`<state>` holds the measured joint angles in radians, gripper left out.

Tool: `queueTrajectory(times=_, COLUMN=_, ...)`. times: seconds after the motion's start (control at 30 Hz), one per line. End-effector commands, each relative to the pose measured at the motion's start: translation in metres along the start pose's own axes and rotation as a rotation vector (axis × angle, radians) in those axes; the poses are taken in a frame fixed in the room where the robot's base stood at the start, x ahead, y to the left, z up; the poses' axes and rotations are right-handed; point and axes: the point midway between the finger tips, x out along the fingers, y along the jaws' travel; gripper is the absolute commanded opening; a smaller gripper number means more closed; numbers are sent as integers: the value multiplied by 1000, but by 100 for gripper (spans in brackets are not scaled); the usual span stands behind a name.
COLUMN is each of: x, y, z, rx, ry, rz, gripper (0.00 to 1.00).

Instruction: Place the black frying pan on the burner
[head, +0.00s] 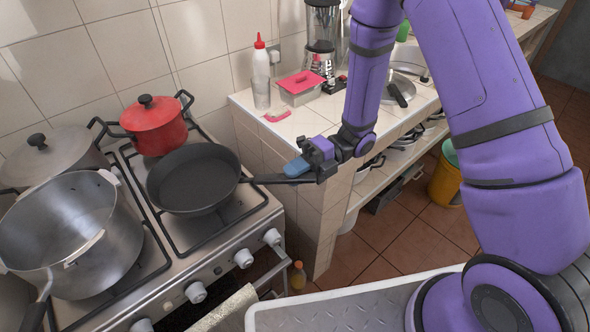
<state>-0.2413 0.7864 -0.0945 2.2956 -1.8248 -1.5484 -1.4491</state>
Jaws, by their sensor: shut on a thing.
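The black frying pan (194,178) is over the front right burner of the stove, with its handle pointing right toward the counter. It looks level; I cannot tell whether its base touches the burner grate (215,228) or hovers just above it. My gripper (298,170) is shut on the pan's handle, at the handle's right end, beside the counter's front corner. The burner under the pan is hidden by it.
A red pot (154,125) stands behind the pan. A large open silver pot (70,232) and a lidded grey pot (52,155) stand left. A bottle (261,80) and a pink-lidded container (300,88) stand on the tiled counter (305,122).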

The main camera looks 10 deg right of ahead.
Motion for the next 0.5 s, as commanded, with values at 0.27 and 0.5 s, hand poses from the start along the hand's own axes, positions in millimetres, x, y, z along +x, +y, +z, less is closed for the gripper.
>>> queueTrajectory(times=0.27, x=0, y=0, z=0, rx=-1, ry=0, rz=1, gripper=0)
queueTrajectory(times=0.5, x=0, y=-3, z=0, rx=-1, ry=0, rz=1, gripper=0)
